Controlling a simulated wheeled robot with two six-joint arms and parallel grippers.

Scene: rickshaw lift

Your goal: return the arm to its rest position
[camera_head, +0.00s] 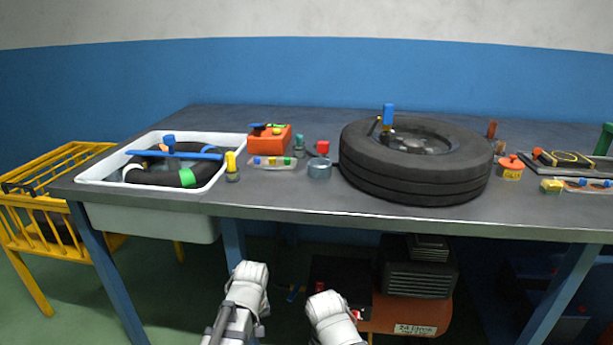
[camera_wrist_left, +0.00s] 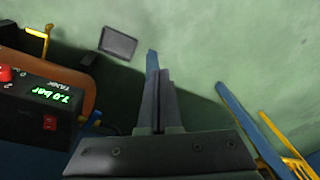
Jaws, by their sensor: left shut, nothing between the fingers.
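My left gripper (camera_wrist_left: 158,75) shows in the left wrist view, its two dark fingers together and empty. It points down over the green floor, with nothing touching the fingertips. In the head view my left arm (camera_head: 243,290) and right arm (camera_head: 333,318) are low at the bottom centre, in front of the workbench (camera_head: 290,203) and below its top. The left fingers cannot be made out there, and the right gripper's fingers are not visible.
On the bench are a white basin (camera_head: 91,178), a large tyre (camera_head: 415,180) and small coloured items. A yellow cart (camera_head: 75,165) stands left. Under the bench is an orange compressor (camera_head: 415,312); a black box with a green display (camera_wrist_left: 45,105) shows in the wrist view.

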